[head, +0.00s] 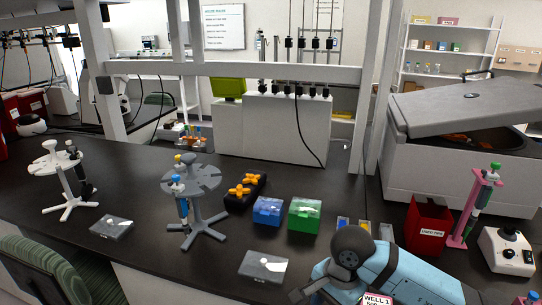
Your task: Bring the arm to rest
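A light blue arm with a dark round joint, which looks like one of mine, comes in at the bottom right over the front of the dark bench (150,215).
Two pipette stands, a grey one (192,185) and a white one (60,170), a blue box (268,211), a green box (304,215), a red bin (428,228), a pink pipette stand (470,210) and a large centrifuge (440,165) occupy the bench. The left front is fairly clear.

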